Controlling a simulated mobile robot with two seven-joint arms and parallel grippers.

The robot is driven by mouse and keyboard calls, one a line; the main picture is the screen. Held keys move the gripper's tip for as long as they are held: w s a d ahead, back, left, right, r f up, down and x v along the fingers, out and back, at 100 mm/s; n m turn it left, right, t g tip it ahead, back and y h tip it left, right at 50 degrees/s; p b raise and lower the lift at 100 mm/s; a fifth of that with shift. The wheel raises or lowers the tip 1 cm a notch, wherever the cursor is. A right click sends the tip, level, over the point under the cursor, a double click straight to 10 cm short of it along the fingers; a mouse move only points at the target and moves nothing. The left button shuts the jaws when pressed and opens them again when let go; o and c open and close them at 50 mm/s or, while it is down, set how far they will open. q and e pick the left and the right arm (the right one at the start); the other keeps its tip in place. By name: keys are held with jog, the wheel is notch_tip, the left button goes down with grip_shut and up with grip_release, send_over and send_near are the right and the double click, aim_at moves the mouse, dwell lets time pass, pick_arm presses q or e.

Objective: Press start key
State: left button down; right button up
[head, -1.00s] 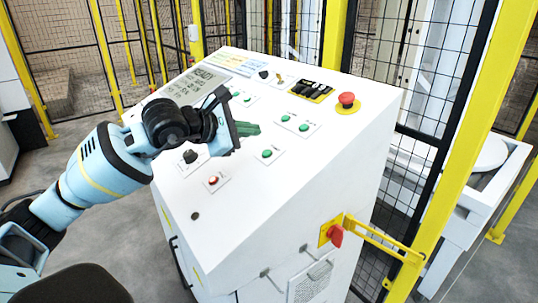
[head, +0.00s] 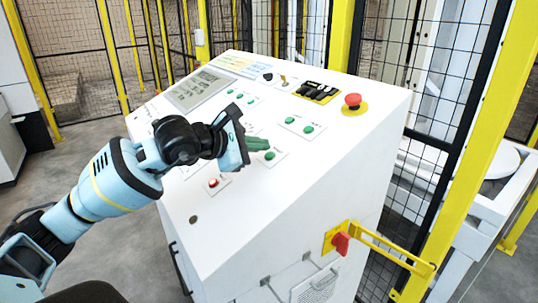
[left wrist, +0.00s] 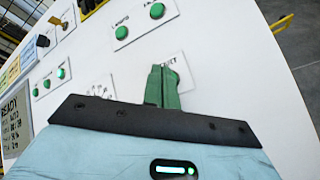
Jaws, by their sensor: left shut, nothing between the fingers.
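My left gripper (head: 257,143) has its green fingers shut and empty, just over the sloped white control panel. In the head view its tips are right beside a green button (head: 270,155), partly overlapping it; I cannot tell whether they touch. Lettering is too small to tell which button is the start key. My right gripper is out of view.
The panel also holds a red mushroom button (head: 352,101), a small red button (head: 213,183) and a display (head: 201,88). A red switch (head: 341,243) with a yellow bracket (head: 395,252) sticks out of the cabinet side. Yellow-framed mesh fencing stands behind.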

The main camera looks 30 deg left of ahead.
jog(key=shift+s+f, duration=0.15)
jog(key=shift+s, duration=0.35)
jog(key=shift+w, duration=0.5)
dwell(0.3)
pick_arm(q)
jog(key=shift+f, duration=0.1)
jog(key=shift+w+d+f, duration=0.1)
jog(key=shift+w+f, duration=0.05)
jog(key=shift+f, duration=0.2)
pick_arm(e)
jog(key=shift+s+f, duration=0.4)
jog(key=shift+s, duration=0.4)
